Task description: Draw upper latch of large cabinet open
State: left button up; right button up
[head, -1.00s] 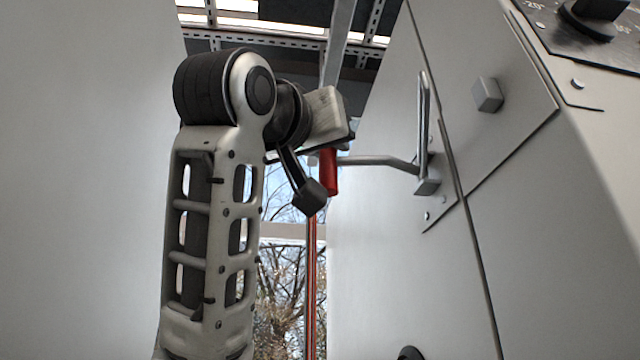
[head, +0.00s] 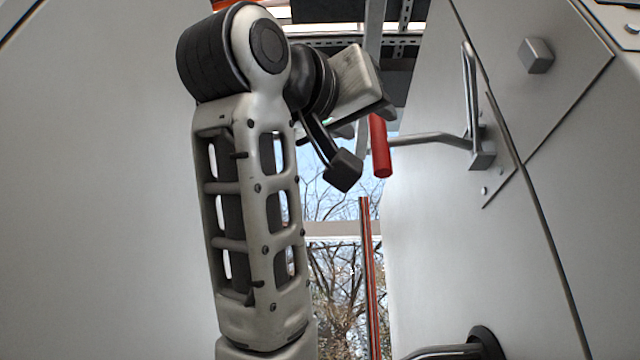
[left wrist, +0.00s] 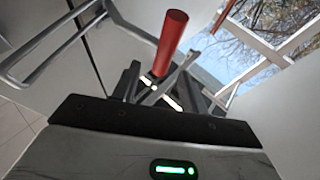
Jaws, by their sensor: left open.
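The upper latch has a red grip (head: 380,147) hanging at the end of a grey rod (head: 430,138). The rod runs left from a bracket (head: 482,160) on the large cabinet's face. My left gripper (head: 385,108) is at the top of the red grip, its fingers partly hidden by its own body. In the left wrist view, the red grip (left wrist: 170,42) stands up from between the open finger parts (left wrist: 158,85). I cannot tell whether they touch it. My right gripper is in no view.
The large cabinet's pale face (head: 440,230) fills the right, with a grey knob (head: 536,55) high up. A grey bar with a dark round mount (head: 487,342) sits low. A pale wall (head: 100,200) is on the left, with a window (head: 335,270) between.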

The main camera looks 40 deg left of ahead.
pick_arm(q)
jog(key=b+v, duration=0.4)
jog(key=v, duration=0.6)
jog(key=shift+s, duration=0.35)
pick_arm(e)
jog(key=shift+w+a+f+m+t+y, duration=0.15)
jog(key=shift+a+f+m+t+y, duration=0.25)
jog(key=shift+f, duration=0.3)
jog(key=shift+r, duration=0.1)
